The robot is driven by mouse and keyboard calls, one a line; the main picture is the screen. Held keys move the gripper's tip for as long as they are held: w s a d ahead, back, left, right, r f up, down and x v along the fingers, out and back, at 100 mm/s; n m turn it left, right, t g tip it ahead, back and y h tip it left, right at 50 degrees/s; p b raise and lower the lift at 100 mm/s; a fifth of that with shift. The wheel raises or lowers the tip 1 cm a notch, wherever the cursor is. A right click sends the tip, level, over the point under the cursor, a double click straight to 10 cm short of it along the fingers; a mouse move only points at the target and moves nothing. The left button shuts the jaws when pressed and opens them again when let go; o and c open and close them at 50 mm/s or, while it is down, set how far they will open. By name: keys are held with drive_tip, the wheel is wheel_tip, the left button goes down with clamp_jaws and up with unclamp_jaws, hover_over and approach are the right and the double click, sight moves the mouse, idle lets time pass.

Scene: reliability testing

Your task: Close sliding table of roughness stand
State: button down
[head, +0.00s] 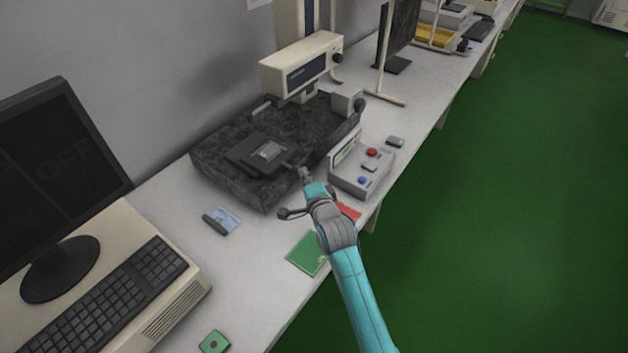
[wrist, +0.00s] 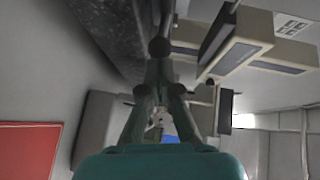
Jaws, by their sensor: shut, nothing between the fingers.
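The roughness stand has a dark speckled stone base (head: 225,182) on the bench in the head view. Its dark flat sliding table (head: 240,157) lies on top towards the near left side, with a small grey metallic block (head: 268,151) on it. My gripper (head: 304,174) is shut and empty, just right of the sliding table at the base's near right edge. In the wrist view my gripper (wrist: 158,68) has its fingers together, with a dark round tip or knob beyond them. The dark stone (wrist: 112,30) fills the upper left there. Whether the fingers touch the table cannot be told.
A beige measuring unit (head: 302,63) hangs over the base's far end. A green card (head: 307,254) and red card (head: 349,211) lie nearby; a monitor (head: 62,165) stands left.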

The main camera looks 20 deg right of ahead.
sight(284, 160)
drive_tip(key=w+a, duration=0.2)
drive_tip(key=w, duration=0.1)
drive_tip(key=w+a, duration=0.1)
drive_tip(key=shift+w+a, duration=0.25)
drive_tip(key=shift+w, duration=0.15)
drive_tip(key=shift+a+r, duration=0.1)
drive_tip(key=shift+r, duration=0.05)
drive_tip(key=shift+w, duration=0.1)
drive_tip(key=shift+r, duration=0.1)
